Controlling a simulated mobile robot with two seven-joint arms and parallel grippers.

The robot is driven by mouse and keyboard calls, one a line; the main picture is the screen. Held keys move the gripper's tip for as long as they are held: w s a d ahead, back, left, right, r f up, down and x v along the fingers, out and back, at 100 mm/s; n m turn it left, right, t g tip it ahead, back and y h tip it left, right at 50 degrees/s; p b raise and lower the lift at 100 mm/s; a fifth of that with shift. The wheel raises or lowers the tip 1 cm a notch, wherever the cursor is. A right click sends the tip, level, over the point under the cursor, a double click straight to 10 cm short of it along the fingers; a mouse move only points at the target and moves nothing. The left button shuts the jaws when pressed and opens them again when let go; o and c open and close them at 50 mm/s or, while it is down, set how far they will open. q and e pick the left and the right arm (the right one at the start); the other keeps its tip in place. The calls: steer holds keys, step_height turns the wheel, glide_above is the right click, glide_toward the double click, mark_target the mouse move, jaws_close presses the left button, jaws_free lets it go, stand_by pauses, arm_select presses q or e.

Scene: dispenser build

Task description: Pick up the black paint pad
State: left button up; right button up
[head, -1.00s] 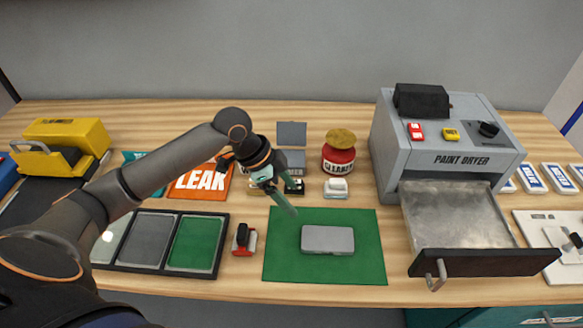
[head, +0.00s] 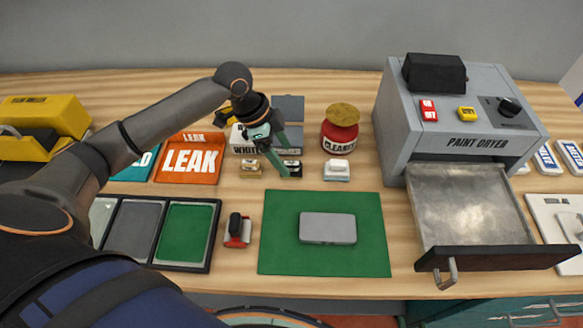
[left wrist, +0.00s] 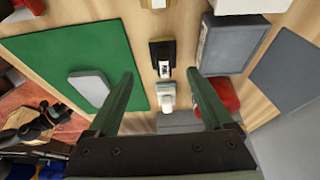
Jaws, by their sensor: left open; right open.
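The black paint pad (head: 293,168) is a small dark block with a pale tag, on the table behind the green mat (head: 272,262). In the left wrist view the black paint pad (left wrist: 154,57) lies just beyond the fingertips, between their lines. My left gripper (head: 282,172) is open and empty, its green fingers pointing down just beside the pad and partly covering it. I cannot tell whether a finger touches the pad. A white pad (head: 337,173) stands to the right and a gold-brown pad (head: 249,169) to the left. My right gripper is not in view.
A grey case (head: 328,229) lies on the green mat. A red jar of cleaner (head: 339,140) and a grey box (left wrist: 228,50) stand behind the pads. The paint dryer (head: 455,130) has its drawer (head: 470,205) pulled out at right. A red-black stamp (head: 237,231) is front left.

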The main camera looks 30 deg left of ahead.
mark_target(293, 163)
arm_select(q)
steer(key=shift+w+x, duration=0.1)
steer(key=shift+x, duration=1.25)
steer(key=shift+w+x, duration=0.15)
steer(key=shift+x, duration=1.2)
steer(key=shift+a, duration=0.1)
jaws_close()
steer(key=shift+r, duration=0.15)
steer(key=shift+r, duration=0.6)
steer(key=s+d+r+p, duration=0.1)
steer(key=s+d+r, duration=0.4)
steer(key=s+r, duration=0.6)
steer(key=shift+s+r, duration=0.3)
steer(key=shift+s, duration=0.7)
